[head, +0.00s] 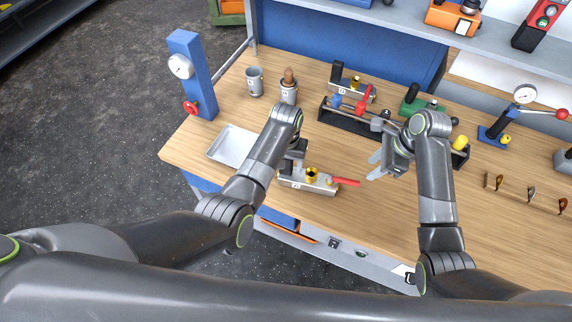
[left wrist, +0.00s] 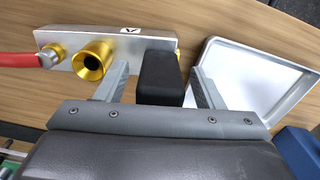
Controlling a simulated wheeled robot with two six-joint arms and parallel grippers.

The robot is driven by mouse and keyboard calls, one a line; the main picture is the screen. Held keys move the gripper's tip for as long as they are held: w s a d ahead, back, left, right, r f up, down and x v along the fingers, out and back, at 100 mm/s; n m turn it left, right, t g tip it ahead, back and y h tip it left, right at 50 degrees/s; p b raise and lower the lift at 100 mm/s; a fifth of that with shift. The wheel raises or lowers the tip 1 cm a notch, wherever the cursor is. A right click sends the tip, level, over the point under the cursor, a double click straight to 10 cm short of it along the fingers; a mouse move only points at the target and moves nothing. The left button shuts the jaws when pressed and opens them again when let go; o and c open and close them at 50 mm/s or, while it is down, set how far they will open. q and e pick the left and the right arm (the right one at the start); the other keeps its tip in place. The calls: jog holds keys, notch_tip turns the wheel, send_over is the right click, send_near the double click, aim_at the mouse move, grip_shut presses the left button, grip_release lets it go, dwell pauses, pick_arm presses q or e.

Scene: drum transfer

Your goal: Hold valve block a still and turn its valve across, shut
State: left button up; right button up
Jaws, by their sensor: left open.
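Valve block a (head: 300,183) is a silver block on the table in front, with a brass port (head: 312,174); its A label shows in the left wrist view (left wrist: 130,31). Its red valve lever (head: 345,181) points right, in line with the block's length. A black upright grip (left wrist: 160,72) stands at its other end. My left gripper (left wrist: 157,85) is open, with one finger on each side of the black grip, not closed on it. My right gripper (head: 374,166) is open and empty, just right of the lever's tip and apart from it.
A silver tray (head: 229,143) lies left of the block. Behind are another valve block (head: 340,90), a black rack (head: 345,122) with tools and two cups. A blue gauge post (head: 195,80) stands at the left edge. Table right of my right arm has small hooks.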

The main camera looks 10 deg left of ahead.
aim_at(345, 181)
pick_arm(q)
jog(key=shift+f, duration=1)
grip_shut()
pick_arm(e)
jog(key=shift+w, duration=0.1)
grip_shut()
jog(key=w+a+g+h, duration=0.3)
jog(key=w+g+h, duration=0.1)
jog(key=shift+n, duration=0.4)
jog(key=shift+s+f, duration=0.15)
jog(key=shift+f, duration=4.45)
